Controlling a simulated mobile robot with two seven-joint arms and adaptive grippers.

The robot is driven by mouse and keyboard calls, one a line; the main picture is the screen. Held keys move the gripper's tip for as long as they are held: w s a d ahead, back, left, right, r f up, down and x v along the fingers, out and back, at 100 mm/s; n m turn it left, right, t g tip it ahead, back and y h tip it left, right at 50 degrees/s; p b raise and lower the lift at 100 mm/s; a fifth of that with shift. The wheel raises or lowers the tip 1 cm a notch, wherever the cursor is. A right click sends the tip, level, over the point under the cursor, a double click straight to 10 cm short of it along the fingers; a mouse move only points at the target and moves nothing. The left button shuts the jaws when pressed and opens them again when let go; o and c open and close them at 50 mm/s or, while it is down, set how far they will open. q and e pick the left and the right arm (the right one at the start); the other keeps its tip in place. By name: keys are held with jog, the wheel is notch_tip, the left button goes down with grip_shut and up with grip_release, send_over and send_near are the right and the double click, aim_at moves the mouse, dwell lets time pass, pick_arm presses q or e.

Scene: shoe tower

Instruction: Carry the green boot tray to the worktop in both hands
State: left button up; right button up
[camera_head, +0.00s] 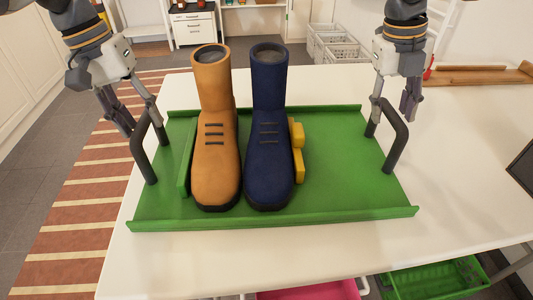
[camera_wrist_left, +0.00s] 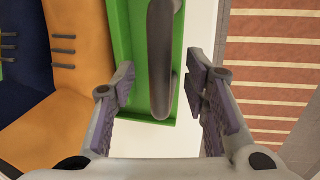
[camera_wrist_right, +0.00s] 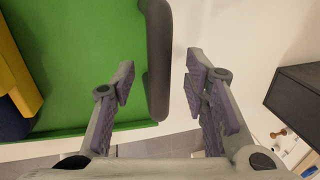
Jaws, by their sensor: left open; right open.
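The green boot tray (camera_head: 340,205) lies flat on the white worktop (camera_head: 440,150). An orange boot (camera_head: 213,140) and a navy boot (camera_head: 268,140) stand upright side by side on it. The tray has a dark left handle (camera_head: 139,150) and a dark right handle (camera_head: 398,145). My left gripper (camera_head: 138,115) is open at the left handle; in the left wrist view the handle (camera_wrist_left: 160,60) lies between the spread fingers (camera_wrist_left: 160,88). My right gripper (camera_head: 392,112) is open at the right handle; in the right wrist view the handle (camera_wrist_right: 157,60) shows between the fingers (camera_wrist_right: 157,85). Neither gripper visibly touches its handle.
A yellow piece (camera_head: 298,150) stands against the navy boot. A wooden board (camera_head: 480,75) and a dark box (camera_head: 523,167) are at the worktop's right. A green crate (camera_head: 440,280) and a pink item (camera_head: 310,291) are below the front edge. A striped rug (camera_head: 85,200) lies left.

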pick_arm(q)
jog(key=shift+d+f, duration=0.2)
jog(key=shift+f, duration=0.75)
pick_arm(e)
jog(key=shift+d+f, duration=0.2)
jog(key=shift+f, duration=0.75)
pick_arm(q)
jog(key=shift+c, duration=0.2)
pick_arm(e)
jog(key=shift+c, duration=0.2)
pick_arm(q)
grip_shut()
pick_arm(e)
grip_shut()
